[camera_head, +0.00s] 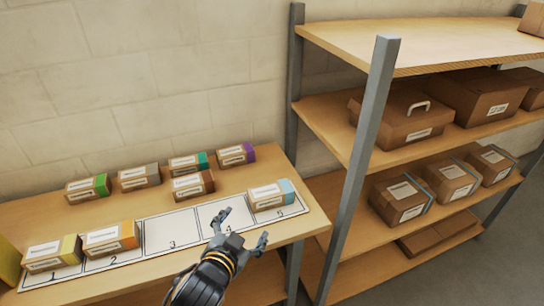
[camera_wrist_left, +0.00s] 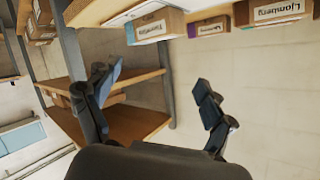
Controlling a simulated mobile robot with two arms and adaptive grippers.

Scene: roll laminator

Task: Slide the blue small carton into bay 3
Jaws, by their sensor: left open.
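The blue small carton (camera_head: 271,195) is brown with a white label and a light-blue end, and it sits in bay 5 at the right end of the numbered strip. It also shows at the top of the left wrist view (camera_wrist_left: 158,24). Bay 3 (camera_head: 172,234) is empty, with its number visible. My left gripper (camera_head: 243,228) is open and empty. It is at the table's front edge, before bays 4 and 5, apart from the carton in the picture. Its two spread fingers show in the left wrist view (camera_wrist_left: 165,82). My right gripper is not in view.
A yellow-ended carton (camera_head: 52,254) is in bay 1 and an orange-ended one (camera_head: 111,239) in bay 2. Bay 4 (camera_head: 224,212) is empty. Several cartons stand behind the strip, a brown one (camera_head: 193,185) just behind bays 3 and 4. A shelf post (camera_head: 365,160) rises at right.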

